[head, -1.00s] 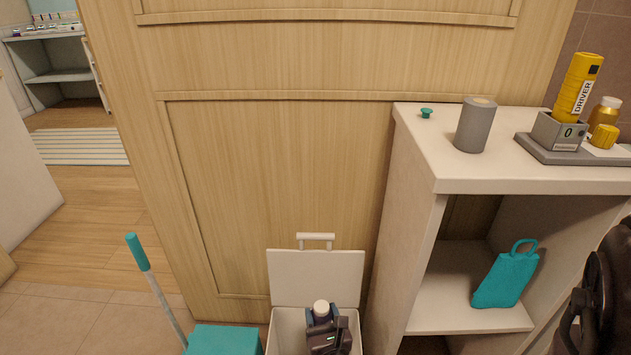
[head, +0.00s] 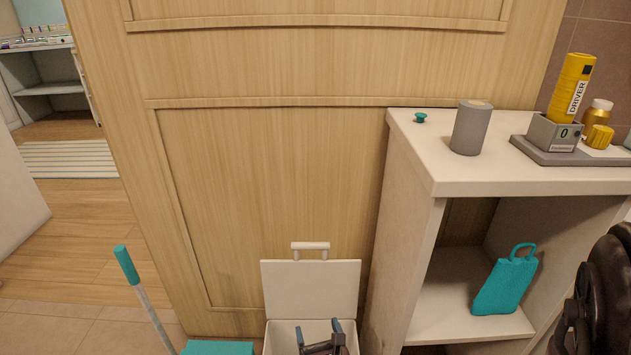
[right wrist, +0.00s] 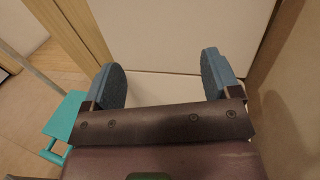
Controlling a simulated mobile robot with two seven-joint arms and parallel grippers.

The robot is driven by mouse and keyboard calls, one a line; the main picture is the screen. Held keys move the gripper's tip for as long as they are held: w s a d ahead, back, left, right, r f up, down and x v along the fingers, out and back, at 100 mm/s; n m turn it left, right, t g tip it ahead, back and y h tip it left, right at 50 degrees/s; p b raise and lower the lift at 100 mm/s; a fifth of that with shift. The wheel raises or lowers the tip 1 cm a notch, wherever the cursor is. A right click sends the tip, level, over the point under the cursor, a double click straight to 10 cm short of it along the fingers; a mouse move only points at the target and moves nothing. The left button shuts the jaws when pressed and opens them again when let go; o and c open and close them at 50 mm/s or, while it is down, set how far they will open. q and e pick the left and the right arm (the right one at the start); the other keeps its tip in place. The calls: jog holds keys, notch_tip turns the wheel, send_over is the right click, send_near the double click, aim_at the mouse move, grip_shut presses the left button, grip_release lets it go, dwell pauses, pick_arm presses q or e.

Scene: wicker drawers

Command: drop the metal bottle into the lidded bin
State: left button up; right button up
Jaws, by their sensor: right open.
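The lidded bin (head: 311,288) is white and stands at the bottom centre in the head view, its lid raised against the wooden panel. My right gripper (head: 318,334) is at the bin's mouth, its fingers apart. In the right wrist view the fingers of the right gripper (right wrist: 162,78) are spread with nothing between them. The white lid (right wrist: 180,40) shows beyond them. The metal bottle is not visible in either current view, and the inside of the bin is mostly hidden. My left gripper is not in view.
A white shelf unit (head: 410,165) stands right of the bin, with a grey cylinder (head: 471,128) and a yellow bottle (head: 572,88) on top. A teal bag (head: 505,285) sits inside it. A teal dustpan (head: 217,348) and a teal-handled stick (head: 127,265) stand left.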

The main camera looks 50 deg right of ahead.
jog(key=shift+r, duration=0.1)
pick_arm(q)
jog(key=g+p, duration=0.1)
jog(key=p, duration=0.3)
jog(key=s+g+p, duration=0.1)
jog(key=p, duration=0.3)
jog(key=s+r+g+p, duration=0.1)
jog(key=p, duration=0.4)
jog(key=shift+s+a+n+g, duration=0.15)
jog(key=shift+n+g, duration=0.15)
pick_arm(e)
notch_tip(320, 180, up, 20)
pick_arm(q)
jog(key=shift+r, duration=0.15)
